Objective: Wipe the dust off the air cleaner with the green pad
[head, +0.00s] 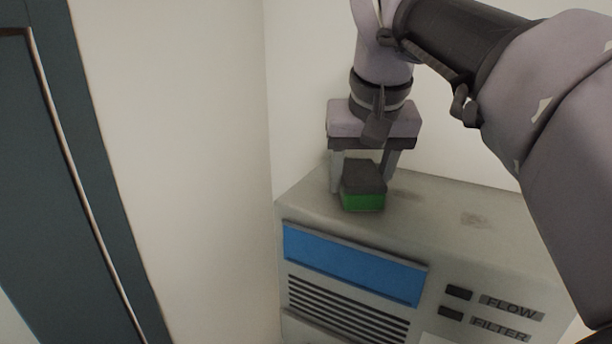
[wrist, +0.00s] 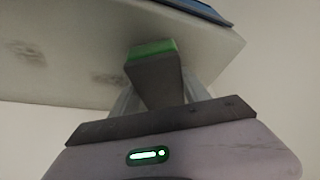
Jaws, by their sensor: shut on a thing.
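The air cleaner (head: 450,225) is a pale grey box with a blue panel and dark slats on its front. Its top shows in the wrist view (wrist: 60,75). My gripper (head: 363,175) points down over the left part of the top and is shut on the green pad (head: 363,202). The pad has a dark grey upper part and a green lower part, which also shows in the wrist view (wrist: 152,50). The pad is at the top surface; I cannot tell for certain whether it touches. A dust smudge (head: 475,219) lies right of the pad; the wrist view shows two dark smudges (wrist: 110,79).
White walls meet in a corner behind and left of the air cleaner. A dark blue-grey door or frame (head: 95,150) stands at the far left. FLOW and FILTER labels (head: 508,306) with dark buttons are on the front. The top right of the pad is clear of objects.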

